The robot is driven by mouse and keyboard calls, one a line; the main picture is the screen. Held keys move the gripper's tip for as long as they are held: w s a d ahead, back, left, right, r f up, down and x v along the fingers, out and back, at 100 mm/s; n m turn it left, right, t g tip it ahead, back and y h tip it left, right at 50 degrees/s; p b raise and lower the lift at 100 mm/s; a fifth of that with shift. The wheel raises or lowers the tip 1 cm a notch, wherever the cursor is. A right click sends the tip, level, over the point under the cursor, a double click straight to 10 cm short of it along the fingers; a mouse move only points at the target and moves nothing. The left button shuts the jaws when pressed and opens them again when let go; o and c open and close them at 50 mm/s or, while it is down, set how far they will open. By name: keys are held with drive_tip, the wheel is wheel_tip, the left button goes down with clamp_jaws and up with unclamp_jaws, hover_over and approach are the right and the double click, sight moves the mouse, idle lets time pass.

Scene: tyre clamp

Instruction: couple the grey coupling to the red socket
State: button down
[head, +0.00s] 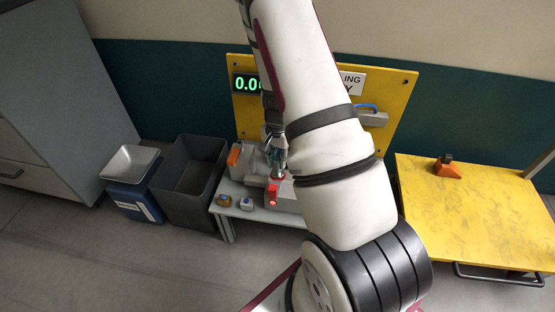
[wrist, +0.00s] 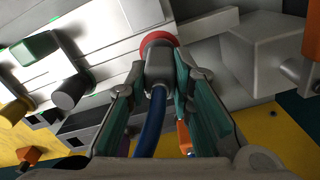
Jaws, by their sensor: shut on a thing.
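The grey coupling (wrist: 159,66) is between the teal-padded fingers of my gripper (wrist: 157,82) in the wrist view, and the gripper is shut on it. A blue hose (wrist: 152,125) runs back from the coupling between the fingers. The red socket (wrist: 158,38) shows as a red rim just beyond the coupling's front end, lined up with it. The coupling covers most of the socket, so I cannot tell whether they touch or are joined. In the head view my gripper (head: 277,158) is low over the bench fixture, partly hidden by my arm.
The fixture stands on a small light bench (head: 226,209) before a yellow panel (head: 400,95) with a green display (head: 246,84). A glowing red part (head: 272,196) is at the bench front. A dark bin (head: 190,205) stands left, a yellow table (head: 480,215) right.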

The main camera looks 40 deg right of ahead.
drive_tip(key=shift+f+b, duration=0.35)
drive_tip(key=shift+f, duration=0.15)
idle(0.4)
drive_tip(key=c, duration=1.3)
unclamp_jaws()
drive_tip(key=shift+r, duration=0.1)
wheel_tip(320, 180, up, 12)
drive_tip(key=shift+f, duration=0.1)
